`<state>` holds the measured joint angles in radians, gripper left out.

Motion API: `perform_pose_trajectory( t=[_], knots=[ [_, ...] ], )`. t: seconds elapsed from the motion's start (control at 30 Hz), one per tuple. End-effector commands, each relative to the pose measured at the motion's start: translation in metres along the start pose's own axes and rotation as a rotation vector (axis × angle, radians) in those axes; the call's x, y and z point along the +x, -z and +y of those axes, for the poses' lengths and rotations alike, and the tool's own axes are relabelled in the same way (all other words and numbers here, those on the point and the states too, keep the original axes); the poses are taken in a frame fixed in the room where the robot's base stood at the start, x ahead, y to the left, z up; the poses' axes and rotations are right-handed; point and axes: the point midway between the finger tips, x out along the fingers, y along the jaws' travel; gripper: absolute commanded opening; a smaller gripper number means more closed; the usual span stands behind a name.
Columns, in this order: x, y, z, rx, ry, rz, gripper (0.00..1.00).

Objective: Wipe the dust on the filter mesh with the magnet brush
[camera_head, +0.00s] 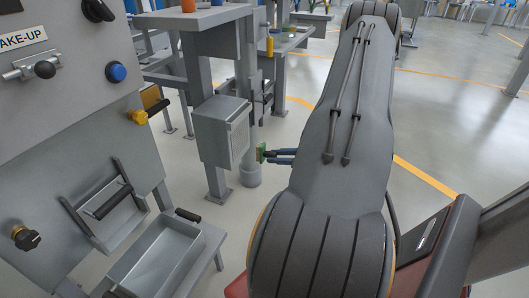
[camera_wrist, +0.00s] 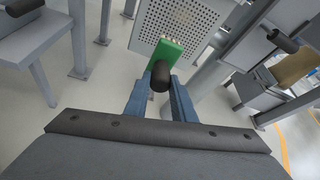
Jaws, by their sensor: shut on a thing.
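My gripper (camera_wrist: 161,88) is shut on the magnet brush, which has a black round handle (camera_wrist: 160,77) and a flat green head (camera_wrist: 172,50). In the wrist view the green head overlaps the lower part of the filter mesh (camera_wrist: 187,20), a light grey plate with rows of small holes. I cannot tell whether they touch. A few small pale specks show at the head's far edge; I cannot tell if they are dust.
A grey panel (camera_head: 60,120) with knobs and a blue button stands at the left. An open grey tray (camera_head: 165,258) sits below it. A bench (camera_head: 285,45) with small items stands behind the post. The floor to the right of my arm is mostly open.

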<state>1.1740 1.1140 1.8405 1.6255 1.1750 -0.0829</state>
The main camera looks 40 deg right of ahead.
Motion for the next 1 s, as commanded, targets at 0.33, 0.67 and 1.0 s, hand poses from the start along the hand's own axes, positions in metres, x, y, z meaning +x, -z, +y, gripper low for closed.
perform_pose_trajectory(
  t=[0.33, 0.67, 1.0],
  knots=[
    [0.033, -0.015, 0.008, -0.007, -0.022, -0.006, 0.05],
    [0.058, -0.026, 0.008, -0.006, -0.019, -0.005, 0.05],
    [0.064, -0.029, 0.007, -0.005, -0.016, -0.005, 0.05]
  ],
)
